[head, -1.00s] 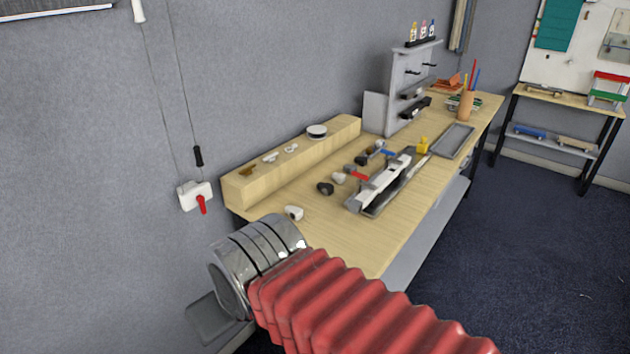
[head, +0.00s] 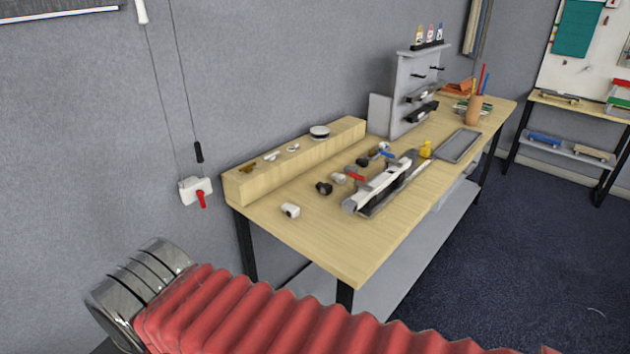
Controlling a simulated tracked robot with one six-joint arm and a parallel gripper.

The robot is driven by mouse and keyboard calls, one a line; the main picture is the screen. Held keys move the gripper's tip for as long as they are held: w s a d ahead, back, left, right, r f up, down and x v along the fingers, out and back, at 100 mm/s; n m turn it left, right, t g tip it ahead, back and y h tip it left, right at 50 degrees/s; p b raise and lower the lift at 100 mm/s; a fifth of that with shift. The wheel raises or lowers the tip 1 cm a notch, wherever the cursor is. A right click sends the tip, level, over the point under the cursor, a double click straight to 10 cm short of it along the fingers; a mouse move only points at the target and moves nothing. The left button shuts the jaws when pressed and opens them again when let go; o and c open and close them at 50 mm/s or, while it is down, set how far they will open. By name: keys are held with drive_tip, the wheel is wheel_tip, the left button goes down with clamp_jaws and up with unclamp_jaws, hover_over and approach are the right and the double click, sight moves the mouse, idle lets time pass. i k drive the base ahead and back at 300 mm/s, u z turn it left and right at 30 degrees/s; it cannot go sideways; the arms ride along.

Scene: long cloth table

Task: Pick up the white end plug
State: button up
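A small white rounded piece (head: 290,210) with a darker end lies on the near left part of the wooden table (head: 345,245). A second pale piece (head: 338,178) lies farther back, next to a red-handled part (head: 355,174). Small white pieces (head: 271,156) also lie on the raised wooden ledge along the wall. I cannot tell for certain which is the end plug; the near white piece stands apart from the others. My arm, with red bellows and metal rings, crosses the bottom of the head view, in front of the table. My gripper's fingers are not in view.
A black fitting (head: 324,188) lies behind the near white piece. A long white and grey device (head: 378,185) lies to their right. A grey tool stand (head: 405,95), a grey tray (head: 460,145) and a pencil cup (head: 474,109) are farther back. The table's near corner is bare.

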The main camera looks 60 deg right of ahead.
sight(340, 179)
drive_tip(key=u, duration=1.5)
drive_tip(key=k, duration=2.6)
drive_tip(key=z, duration=0.9)
